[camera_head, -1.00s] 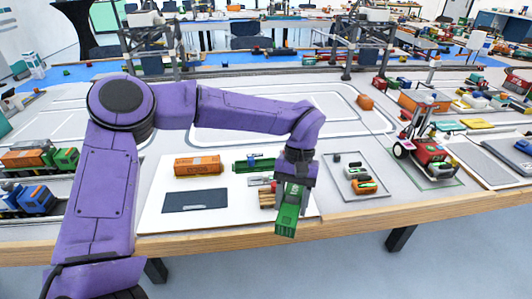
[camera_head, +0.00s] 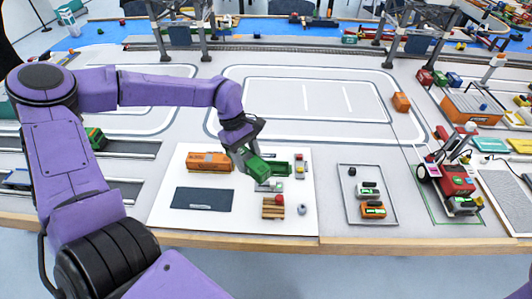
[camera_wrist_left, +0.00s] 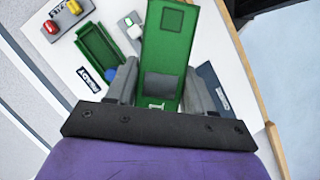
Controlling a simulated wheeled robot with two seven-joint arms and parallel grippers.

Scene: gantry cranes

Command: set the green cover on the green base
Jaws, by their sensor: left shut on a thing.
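My left gripper (camera_head: 247,155) is shut on the green cover (camera_head: 258,168), above the white board and tilted downward. In the left wrist view the green cover (camera_wrist_left: 168,42) stands out between the two fingers (camera_wrist_left: 160,88). The green base (camera_head: 280,168) is an open tray on the white board, just right of the cover in the head view and partly hidden by it. In the left wrist view the base (camera_wrist_left: 99,46) lies to the left of the cover, apart from it in the picture. My right gripper is out of view.
On the white board (camera_head: 165,207) are an orange container (camera_head: 209,161), a dark blue panel (camera_head: 203,199), a wooden pallet (camera_head: 272,211) with a red piece, and small blocks. A grey tray (camera_head: 350,208) with small vehicles stands to the right. Gantry cranes stand behind.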

